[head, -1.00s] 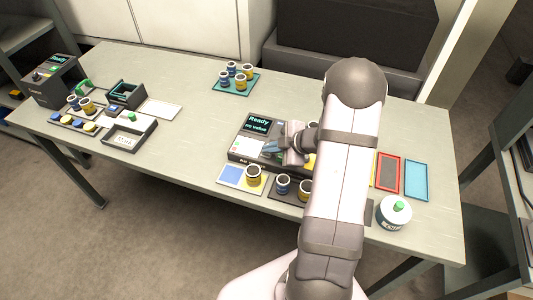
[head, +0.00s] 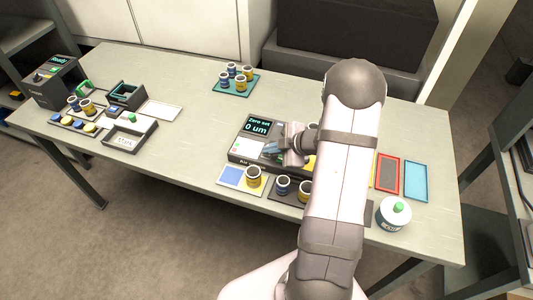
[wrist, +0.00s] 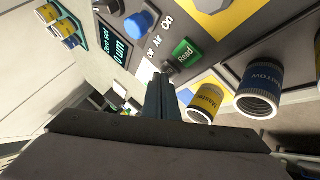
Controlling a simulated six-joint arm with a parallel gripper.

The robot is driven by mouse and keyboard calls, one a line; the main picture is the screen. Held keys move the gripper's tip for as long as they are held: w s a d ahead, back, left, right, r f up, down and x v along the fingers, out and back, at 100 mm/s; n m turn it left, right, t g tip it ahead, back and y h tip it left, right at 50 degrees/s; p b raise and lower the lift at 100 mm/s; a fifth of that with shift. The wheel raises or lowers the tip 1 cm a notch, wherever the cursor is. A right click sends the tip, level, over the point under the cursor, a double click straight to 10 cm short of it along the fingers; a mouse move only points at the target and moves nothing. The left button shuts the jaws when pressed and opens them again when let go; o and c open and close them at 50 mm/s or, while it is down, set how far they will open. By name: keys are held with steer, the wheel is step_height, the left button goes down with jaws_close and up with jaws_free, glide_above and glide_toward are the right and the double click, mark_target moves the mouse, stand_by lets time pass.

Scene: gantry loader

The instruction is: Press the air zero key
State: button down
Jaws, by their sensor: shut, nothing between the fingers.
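The air gauge unit (head: 240,156) is a dark box at the table's middle front. Its screen (head: 257,124) reads "Zero set" and "0 um"; it also shows in the wrist view (wrist: 119,45). In the wrist view, a blue knob (wrist: 138,25) is by the "Off Air On" lettering, and a green "Read" key (wrist: 185,53) is beside it. My gripper (head: 270,148) is shut and empty, low over the unit's panel. In the wrist view its fingertips (wrist: 160,79) are at the panel by a small grey key. I cannot tell whether they touch; the zero key's label is hidden.
A white pot (head: 393,214) stands at front right, near red (head: 388,174) and cyan (head: 416,181) trays. A green tray (head: 236,84) holds cups at the back.

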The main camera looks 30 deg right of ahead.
mark_target(270, 156)
steer(key=shift+r+p, duration=0.45)
steer(key=shift+r, duration=0.1)
step_height(270, 156, up, 5)
steer(key=p, duration=0.5)
stand_by(0.9)
